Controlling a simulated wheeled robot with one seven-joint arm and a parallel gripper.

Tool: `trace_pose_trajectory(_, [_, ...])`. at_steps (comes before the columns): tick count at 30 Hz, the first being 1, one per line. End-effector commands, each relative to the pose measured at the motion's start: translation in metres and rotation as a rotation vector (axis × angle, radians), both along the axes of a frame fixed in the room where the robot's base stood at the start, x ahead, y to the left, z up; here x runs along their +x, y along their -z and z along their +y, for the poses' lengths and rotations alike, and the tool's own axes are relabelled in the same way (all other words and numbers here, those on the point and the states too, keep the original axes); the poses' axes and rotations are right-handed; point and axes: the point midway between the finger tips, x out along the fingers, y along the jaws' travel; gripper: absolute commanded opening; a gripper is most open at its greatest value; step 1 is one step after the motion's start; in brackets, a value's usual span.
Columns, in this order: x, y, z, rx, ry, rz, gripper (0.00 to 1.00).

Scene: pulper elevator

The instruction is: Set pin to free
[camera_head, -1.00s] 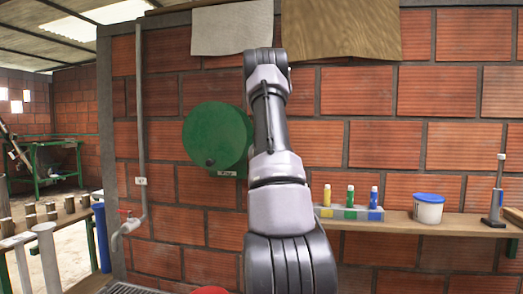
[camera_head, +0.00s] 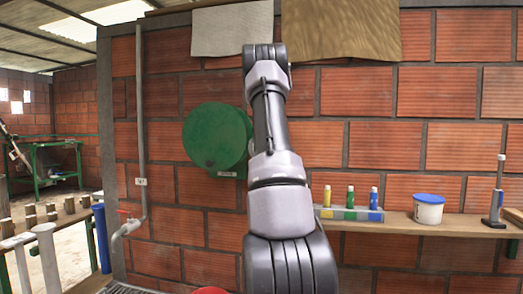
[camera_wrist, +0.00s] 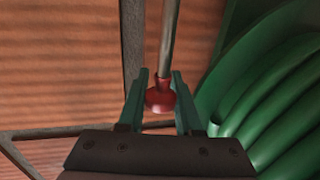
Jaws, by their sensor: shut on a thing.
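The pin shows in the wrist view as a grey metal rod (camera_wrist: 168,40) with a red knob (camera_wrist: 160,98) at its lower end. My gripper (camera_wrist: 160,84) has its two green fingers on either side of the red knob and is shut on it. A ribbed green housing (camera_wrist: 262,85) curves close by on the right. In the head view my arm hides the gripper and the pin. A round green drum (camera_head: 215,136) stands against the brick wall, left of my arm.
A shelf (camera_head: 390,226) on the right holds a rack of small bottles (camera_head: 350,213), a white bucket with a blue lid (camera_head: 428,209) and a grey stand (camera_head: 494,205). A pipe with a red-handled tap (camera_head: 127,222) is on the left.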

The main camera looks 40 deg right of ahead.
Motion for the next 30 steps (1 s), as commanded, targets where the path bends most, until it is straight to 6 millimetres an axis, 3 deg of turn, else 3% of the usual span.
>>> trace_pose_trajectory(7, [0.000,-0.005,0.000,-0.005,0.000,-0.005,0.00])
trace_pose_trajectory(8, [0.000,-0.005,0.000,-0.005,0.000,-0.005,0.41])
trace_pose_trajectory(9, [0.000,-0.005,0.000,-0.005,0.000,-0.005,0.56])
trace_pose_trajectory(10, [0.000,-0.005,0.000,-0.004,0.000,-0.004,0.64])
trace_pose_trajectory(23, [0.001,-0.002,0.000,-0.004,-0.001,-0.005,0.64])
trace_pose_trajectory(30, [0.000,0.030,0.001,0.000,-0.001,0.000,0.64])
